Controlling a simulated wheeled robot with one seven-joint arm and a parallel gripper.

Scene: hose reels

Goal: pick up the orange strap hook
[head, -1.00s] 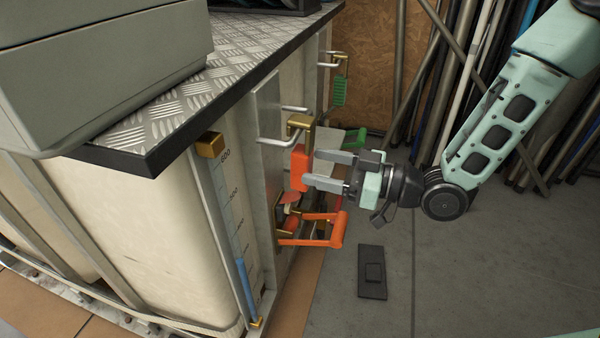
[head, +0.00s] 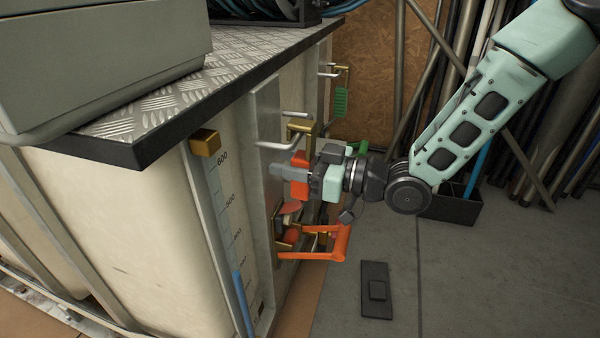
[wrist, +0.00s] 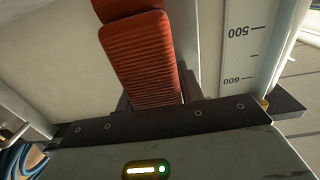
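The orange strap hook (head: 300,158) hangs by the tank's side frame, below a brass-coloured bracket (head: 300,127). In the wrist view its ribbed orange face (wrist: 145,65) fills the upper middle, in front of my gripper. My gripper (head: 290,173) reaches in from the right at the hook's height. One grey finger crosses in front of the hook, with orange showing above and below it. The other finger is hidden behind in the head view. Thin grey slivers show at both sides of the hook in the wrist view. Whether the fingers press on it is unclear.
An orange lever handle (head: 325,245) sticks out just below my gripper. A bent metal rod (head: 280,140) juts from the frame above. A green hook (head: 341,102) hangs further back. A tread-plate top (head: 190,90) overhangs the tank. The floor at right is clear around a dark plate (head: 376,290).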

